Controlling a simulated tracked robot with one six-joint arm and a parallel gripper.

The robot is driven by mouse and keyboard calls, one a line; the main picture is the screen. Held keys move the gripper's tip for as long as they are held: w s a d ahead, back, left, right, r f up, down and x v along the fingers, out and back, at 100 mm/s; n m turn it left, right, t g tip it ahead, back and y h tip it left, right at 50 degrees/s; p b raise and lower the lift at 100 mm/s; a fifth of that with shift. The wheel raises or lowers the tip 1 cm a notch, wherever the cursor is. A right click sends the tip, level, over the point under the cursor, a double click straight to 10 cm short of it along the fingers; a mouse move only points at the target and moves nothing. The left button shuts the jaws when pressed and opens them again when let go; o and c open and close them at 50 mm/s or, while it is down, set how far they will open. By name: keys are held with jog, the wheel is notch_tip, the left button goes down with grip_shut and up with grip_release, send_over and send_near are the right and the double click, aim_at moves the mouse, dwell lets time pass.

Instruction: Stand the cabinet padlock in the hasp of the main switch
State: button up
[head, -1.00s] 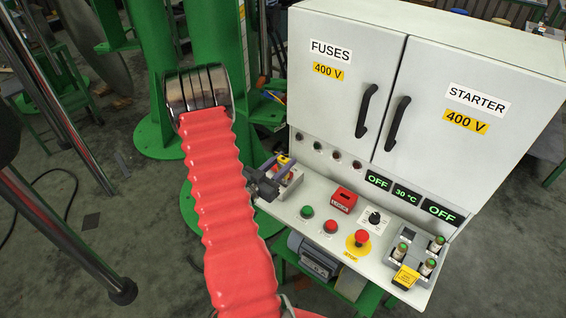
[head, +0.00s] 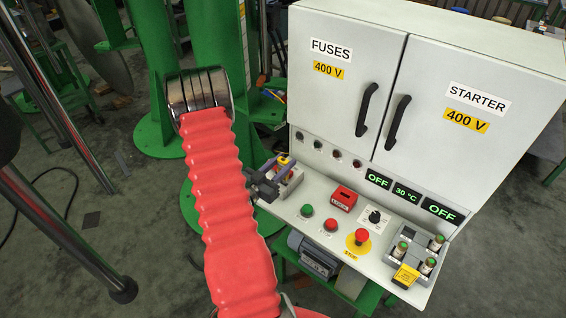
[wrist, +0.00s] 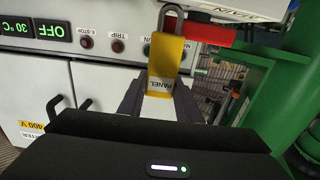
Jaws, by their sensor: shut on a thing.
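The cabinet padlock (wrist: 168,66) has a yellow body marked PANEL and a grey shackle, which points away from my gripper. My gripper (wrist: 160,92) is shut on its lower part. In the wrist view the red handle of the main switch (wrist: 206,33) lies right beside the shackle, near an upside-down MAIN label. I cannot tell whether the shackle touches the switch, and the hasp is not clearly seen.
The white cabinet (head: 420,60) stands behind the sloping console (head: 318,212), its doors shut. The console carries a red box (head: 343,198), push buttons, a red emergency stop (head: 361,237) and a grey fuse holder (head: 410,255). A green column (wrist: 265,90) stands close at the right in the wrist view.

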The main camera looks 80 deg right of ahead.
jog(key=shift+f, duration=1.55)
jog(key=o, duration=1.2)
jog(key=shift+o, duration=0.2)
jog(key=v, duration=1.3)
jog(key=shift+w+a, duration=0.15)
jog(key=shift+a, duration=0.2)
jog(key=shift+f, duration=0.1)
